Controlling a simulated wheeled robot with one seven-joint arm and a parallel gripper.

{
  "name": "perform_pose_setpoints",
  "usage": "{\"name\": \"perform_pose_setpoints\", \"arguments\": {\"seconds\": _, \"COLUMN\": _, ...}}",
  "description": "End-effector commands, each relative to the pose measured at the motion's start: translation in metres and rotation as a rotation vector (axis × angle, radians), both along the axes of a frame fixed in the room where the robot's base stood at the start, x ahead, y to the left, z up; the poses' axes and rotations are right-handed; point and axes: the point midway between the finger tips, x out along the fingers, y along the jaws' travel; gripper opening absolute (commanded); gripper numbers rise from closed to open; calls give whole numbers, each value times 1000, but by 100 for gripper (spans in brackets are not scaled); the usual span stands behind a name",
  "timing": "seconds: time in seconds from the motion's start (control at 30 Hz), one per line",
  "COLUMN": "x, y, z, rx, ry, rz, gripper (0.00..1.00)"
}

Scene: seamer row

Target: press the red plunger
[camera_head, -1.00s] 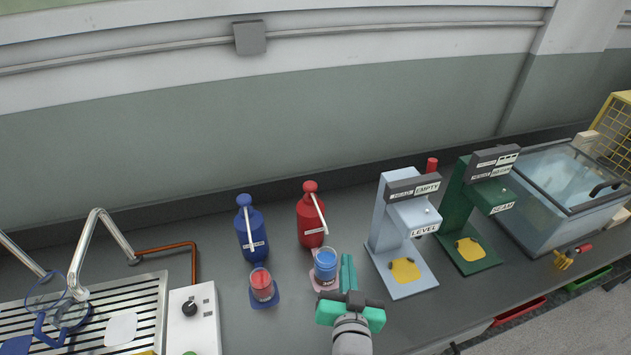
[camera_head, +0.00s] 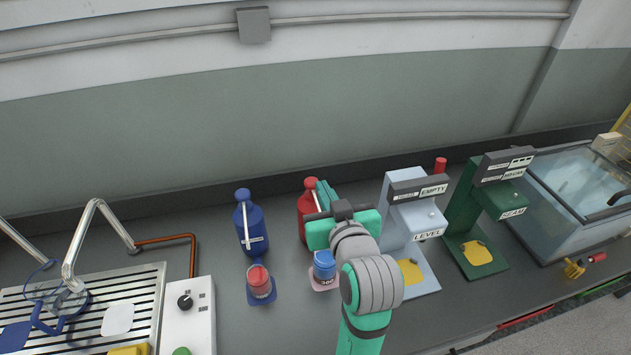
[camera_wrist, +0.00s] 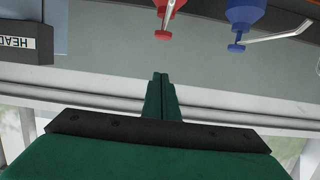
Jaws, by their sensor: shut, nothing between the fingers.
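The red pump bottle (camera_head: 304,218) stands at the back of the counter, with its red plunger (camera_head: 311,183) on top. My gripper (camera_head: 326,190) is shut and empty, just right of the plunger in the head view and partly covering the bottle. I cannot tell whether it touches the plunger. In the wrist view the scene is upside down, and the red plunger (camera_wrist: 162,34) shows clear of the shut fingertips (camera_wrist: 160,77).
A blue pump bottle (camera_head: 250,227) stands left of the red one. A red container (camera_head: 259,281) and a blue container (camera_head: 324,265) stand in front. A light-blue machine (camera_head: 391,220) stands close on the right, with a green machine (camera_head: 462,213) beyond.

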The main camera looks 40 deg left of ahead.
Motion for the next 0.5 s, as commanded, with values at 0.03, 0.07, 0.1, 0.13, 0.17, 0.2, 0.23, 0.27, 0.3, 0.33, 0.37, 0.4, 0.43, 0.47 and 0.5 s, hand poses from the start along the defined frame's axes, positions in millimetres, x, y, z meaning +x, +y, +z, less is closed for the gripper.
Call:
{"name": "perform_pose_setpoints", "arguments": {"seconds": 0.03, "x": 0, "y": 0, "z": 0, "rx": 0, "ry": 0, "rz": 0, "gripper": 0}}
{"name": "perform_pose_setpoints", "arguments": {"seconds": 0.07, "x": 0, "y": 0, "z": 0, "rx": 0, "ry": 1, "rz": -1, "gripper": 0}}
{"name": "perform_pose_setpoints", "arguments": {"seconds": 0.1, "x": 0, "y": 0, "z": 0, "rx": 0, "ry": 1, "rz": -1, "gripper": 0}}
{"name": "perform_pose_setpoints", "arguments": {"seconds": 0.13, "x": 1, "y": 0, "z": 0, "rx": 0, "ry": 1, "rz": -1, "gripper": 0}}
{"name": "perform_pose_setpoints", "arguments": {"seconds": 0.17, "x": 2, "y": 1, "z": -1, "rx": 0, "ry": 1, "rz": -1, "gripper": 0}}
{"name": "perform_pose_setpoints", "arguments": {"seconds": 0.2, "x": 3, "y": 2, "z": -1, "rx": 1, "ry": 1, "rz": -1, "gripper": 0}}
{"name": "perform_pose_setpoints", "arguments": {"seconds": 0.23, "x": 5, "y": 4, "z": -2, "rx": 1, "ry": 1, "rz": -1, "gripper": 0}}
{"name": "perform_pose_setpoints", "arguments": {"seconds": 0.27, "x": 6, "y": 6, "z": -2, "rx": 1, "ry": 1, "rz": -1, "gripper": 0}}
{"name": "perform_pose_setpoints", "arguments": {"seconds": 0.3, "x": 9, "y": 9, "z": -4, "rx": 1, "ry": 1, "rz": -1, "gripper": 0}}
{"name": "perform_pose_setpoints", "arguments": {"seconds": 0.33, "x": 12, "y": 12, "z": -5, "rx": 0, "ry": 2, "rz": -2, "gripper": 0}}
{"name": "perform_pose_setpoints", "arguments": {"seconds": 0.37, "x": 15, "y": 15, "z": -6, "rx": 1, "ry": 2, "rz": -3, "gripper": 0}}
{"name": "perform_pose_setpoints", "arguments": {"seconds": 0.4, "x": 18, "y": 21, "z": -8, "rx": 0, "ry": 2, "rz": -1, "gripper": 0}}
{"name": "perform_pose_setpoints", "arguments": {"seconds": 0.43, "x": 22, "y": 25, "z": -9, "rx": 0, "ry": 3, "rz": 0, "gripper": 0}}
{"name": "perform_pose_setpoints", "arguments": {"seconds": 0.47, "x": 25, "y": 29, "z": -10, "rx": 0, "ry": 2, "rz": 0, "gripper": 0}}
{"name": "perform_pose_setpoints", "arguments": {"seconds": 0.5, "x": 30, "y": 35, "z": -12, "rx": 0, "ry": 2, "rz": 0, "gripper": 0}}
